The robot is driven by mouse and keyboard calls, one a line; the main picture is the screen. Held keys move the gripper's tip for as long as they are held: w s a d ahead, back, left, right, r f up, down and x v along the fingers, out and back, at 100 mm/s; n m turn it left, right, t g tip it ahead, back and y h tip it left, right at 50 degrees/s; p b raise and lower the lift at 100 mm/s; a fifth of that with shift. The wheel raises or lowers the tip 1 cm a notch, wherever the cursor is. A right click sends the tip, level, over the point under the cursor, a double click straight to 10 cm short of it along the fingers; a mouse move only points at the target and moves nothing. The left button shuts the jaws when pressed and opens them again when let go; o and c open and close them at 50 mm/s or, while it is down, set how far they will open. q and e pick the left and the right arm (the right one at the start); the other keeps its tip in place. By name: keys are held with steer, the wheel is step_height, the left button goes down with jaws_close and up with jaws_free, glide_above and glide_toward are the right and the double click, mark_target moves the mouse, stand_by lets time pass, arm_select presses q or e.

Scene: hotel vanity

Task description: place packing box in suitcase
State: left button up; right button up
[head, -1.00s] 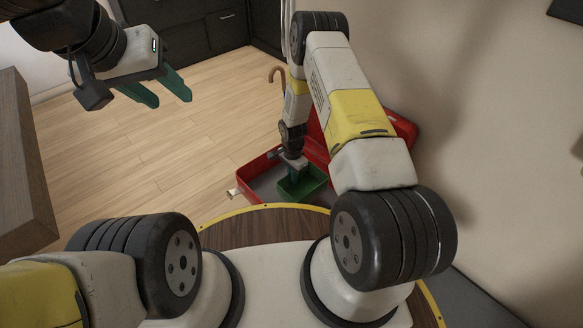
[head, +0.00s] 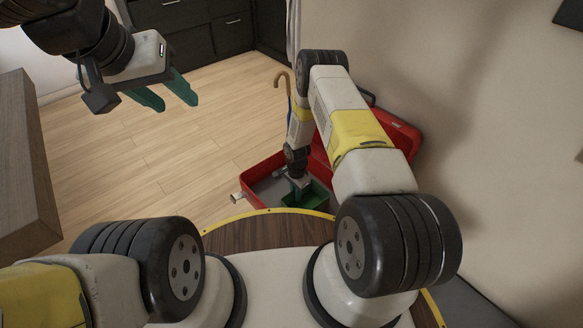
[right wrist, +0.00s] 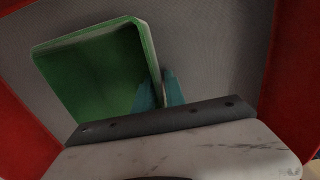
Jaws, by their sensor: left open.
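The green packing box (head: 319,196) is inside the open red suitcase (head: 262,171) on the floor, near its front right. My right gripper (head: 298,191) reaches down into the suitcase. Its teal fingers (right wrist: 161,90) are close together on either side of the box's wall, gripping it. My left gripper (head: 172,97) is open and empty, high at the upper left, far from the suitcase.
A round wooden surface (head: 265,227) with a yellow rim lies in front of the suitcase. A cane (head: 281,78) stands behind it. A wooden furniture edge (head: 25,165) is at the left and a wall (head: 480,120) at the right. The wood floor (head: 150,160) is clear.

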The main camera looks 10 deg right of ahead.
steer(key=shift+o, duration=0.5)
step_height(320, 180, up, 12)
steer(key=shift+f, duration=0.1)
steer(key=s+d+r+n+t+y, duration=0.1)
steer(key=s+r+n+t, duration=0.15)
steer(key=r, duration=1.55)
steer(key=s+d+r+n+t, duration=0.1)
steer(key=d+r+n, duration=0.15)
steer(key=r, duration=1.45)
steer(key=s+r+n+t, duration=0.1)
steer(key=s+r+n, duration=0.2)
steer(key=s+r, duration=0.5)
steer(key=s+r+n+t+y, duration=0.1)
steer(key=s+r+n, duration=0.3)
steer(key=s, duration=1)
step_height(320, 180, up, 4)
steer(key=shift+s+f+t, duration=0.1)
steer(key=shift+s+t, duration=0.05)
steer(key=shift+t, duration=0.2)
